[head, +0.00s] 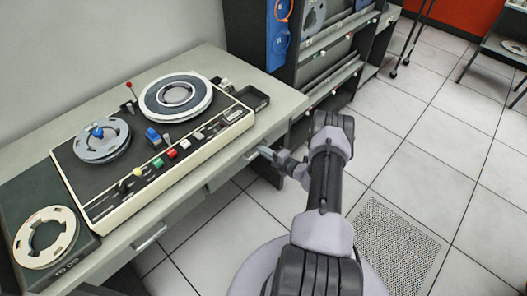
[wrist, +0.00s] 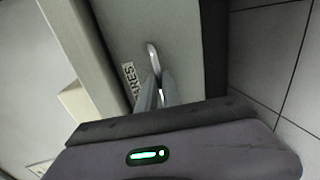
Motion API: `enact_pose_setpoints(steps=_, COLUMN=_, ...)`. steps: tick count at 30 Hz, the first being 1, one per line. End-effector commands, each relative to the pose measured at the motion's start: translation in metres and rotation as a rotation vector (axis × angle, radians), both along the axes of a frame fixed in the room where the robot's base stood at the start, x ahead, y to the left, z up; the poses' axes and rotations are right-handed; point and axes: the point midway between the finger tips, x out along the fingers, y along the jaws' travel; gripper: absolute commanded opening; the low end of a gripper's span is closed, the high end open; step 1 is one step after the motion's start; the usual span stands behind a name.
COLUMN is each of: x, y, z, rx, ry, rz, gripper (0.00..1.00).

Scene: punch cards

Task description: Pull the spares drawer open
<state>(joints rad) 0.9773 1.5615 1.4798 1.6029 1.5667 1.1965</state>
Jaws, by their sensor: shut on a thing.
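The spares drawer (wrist: 125,25) shows its grey front in the wrist view, with a white label (wrist: 129,78) on which "ARES" can be read. Its upright-looking metal handle (wrist: 152,55) is beside the label. My gripper (wrist: 158,88) is shut on this handle, and its fingers cover the handle's lower part. In the head view my gripper (head: 268,153) is at the desk's right front, below the top edge. The drawer front is mostly seen edge-on there, and I cannot tell whether it stands out from the desk.
The desk (head: 285,103) carries a tape machine (head: 150,160) with two reels, and a loose reel (head: 45,236) on a dark panel. Another drawer handle (head: 150,238) is at the left front. A dark rack (head: 250,35) stands behind.

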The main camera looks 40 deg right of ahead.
Motion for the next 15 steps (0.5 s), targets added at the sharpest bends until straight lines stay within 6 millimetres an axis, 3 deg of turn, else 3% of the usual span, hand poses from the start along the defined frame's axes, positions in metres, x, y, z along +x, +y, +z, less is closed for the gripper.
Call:
enact_pose_setpoints(steps=8, x=-0.005, y=-0.001, z=0.0, rx=0.001, ry=0.0, rz=-0.001, gripper=0.0)
enact_pose_setpoints(steps=15, x=-0.042, y=-0.004, z=0.0, rx=0.002, ry=0.001, rz=-0.004, gripper=0.0)
